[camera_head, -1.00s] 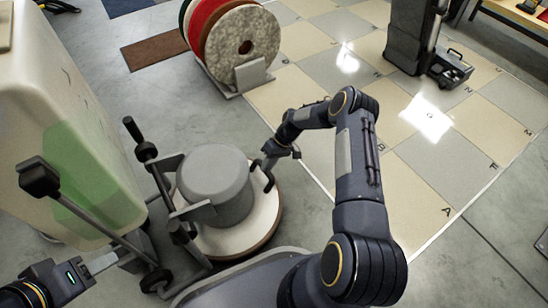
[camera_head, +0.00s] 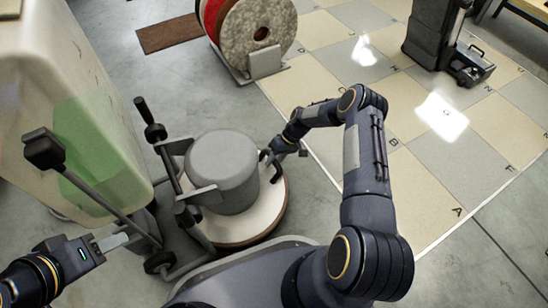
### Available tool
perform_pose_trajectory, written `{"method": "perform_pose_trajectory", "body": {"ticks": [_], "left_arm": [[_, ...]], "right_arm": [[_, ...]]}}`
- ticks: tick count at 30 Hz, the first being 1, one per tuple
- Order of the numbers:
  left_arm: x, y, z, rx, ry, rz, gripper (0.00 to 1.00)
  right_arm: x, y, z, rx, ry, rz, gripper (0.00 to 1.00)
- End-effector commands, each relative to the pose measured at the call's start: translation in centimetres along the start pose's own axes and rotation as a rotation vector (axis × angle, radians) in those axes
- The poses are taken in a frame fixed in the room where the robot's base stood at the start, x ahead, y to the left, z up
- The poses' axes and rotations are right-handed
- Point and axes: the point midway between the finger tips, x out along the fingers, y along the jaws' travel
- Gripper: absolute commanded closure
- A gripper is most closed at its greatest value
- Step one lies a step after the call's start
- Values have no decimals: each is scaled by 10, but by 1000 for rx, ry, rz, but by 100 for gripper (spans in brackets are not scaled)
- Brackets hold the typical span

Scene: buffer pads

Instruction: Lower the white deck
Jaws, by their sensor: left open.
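The white deck (camera_head: 258,224) is the round white disc with a brown lower rim at the base of a floor machine, under a grey cylindrical motor housing (camera_head: 222,165). It sits low near the floor, and its left part is hidden by the frame. My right gripper (camera_head: 272,165) is beside the housing, above the deck's far right rim. Its fingers are small and dark, and I cannot tell whether they touch anything. My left gripper (camera_head: 118,241) is open at the lower left, close to a dark lever bar (camera_head: 98,196). Contact with the bar is unclear.
A large cream tank with a green patch (camera_head: 90,140) stands at the left. A black-gripped handle (camera_head: 150,122) rises beside the machine. A reel of pads (camera_head: 255,40) stands behind on a grey holder. Tiled floor to the right is mostly clear, with a black case (camera_head: 472,66) at the back.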

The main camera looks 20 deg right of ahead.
Motion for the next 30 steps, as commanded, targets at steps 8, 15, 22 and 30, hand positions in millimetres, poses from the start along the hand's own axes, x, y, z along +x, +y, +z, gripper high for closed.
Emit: {"method": "perform_pose_trajectory", "body": {"ticks": [8, 15, 22, 30], "left_arm": [[0, 0, 0, 0, 0, 0, 52], [-4, 2, -2, 0, 0, 0, 52], [-18, 8, -9, 0, 0, 0, 52], [-26, 12, -13, 0, 0, 0, 52]], "right_arm": [[0, 0, 0, 0, -2, -1, 57], [-11, -2, -1, -1, 0, -1, 57], [-48, -2, 0, 1, 0, 0, 57], [-78, 0, 0, 1, -3, 0, 57]]}}
